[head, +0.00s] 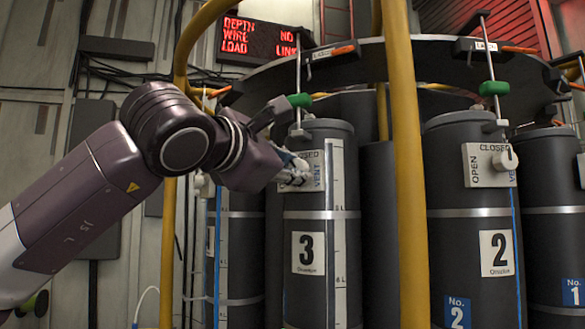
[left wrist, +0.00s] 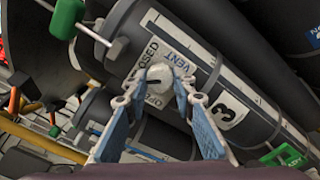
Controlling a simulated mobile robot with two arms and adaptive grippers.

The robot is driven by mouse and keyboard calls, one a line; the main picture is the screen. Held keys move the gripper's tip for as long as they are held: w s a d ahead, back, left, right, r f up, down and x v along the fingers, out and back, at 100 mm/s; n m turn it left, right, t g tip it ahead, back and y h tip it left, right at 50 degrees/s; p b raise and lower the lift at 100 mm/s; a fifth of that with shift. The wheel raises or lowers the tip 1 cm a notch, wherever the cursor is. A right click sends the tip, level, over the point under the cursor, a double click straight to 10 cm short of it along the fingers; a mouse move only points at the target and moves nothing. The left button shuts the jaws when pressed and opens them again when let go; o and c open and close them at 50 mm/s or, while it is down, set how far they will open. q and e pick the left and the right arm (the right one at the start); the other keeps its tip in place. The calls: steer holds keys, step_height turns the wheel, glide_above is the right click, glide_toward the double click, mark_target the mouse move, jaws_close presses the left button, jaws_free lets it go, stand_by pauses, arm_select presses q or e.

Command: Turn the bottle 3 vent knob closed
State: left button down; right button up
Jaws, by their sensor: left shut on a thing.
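Bottle 3 (head: 305,220) is a dark grey cylinder with a "3" label, standing upright in the rack. Its white vent plate, marked OPEN, CLOSED and VENT, faces me near the top. My left gripper (head: 293,174) reaches in from the left at this plate and covers part of it. In the left wrist view, my left gripper's blue-grey fingers (left wrist: 166,84) close around the pale vent knob (left wrist: 158,73). The fingers hide part of the knob, and I cannot tell its exact setting. The right gripper is out of view.
Bottle 2 (head: 468,230) stands to the right with its own vent plate (head: 481,165) and knob. A yellow post (head: 404,180) rises between bottles 3 and 2. Green-handled rods (head: 299,100) hang above. A red-lettered sign (head: 259,38) is behind.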

arm_select(q)
steer(key=m, duration=0.3)
steer(key=shift+r+m, duration=0.1)
steer(key=shift+m, duration=0.3)
steer(key=shift+m+p, duration=0.55)
steer(key=shift+m, duration=1.25)
steer(key=c, duration=1.6)
jaws_free()
steer(key=v, duration=1.2)
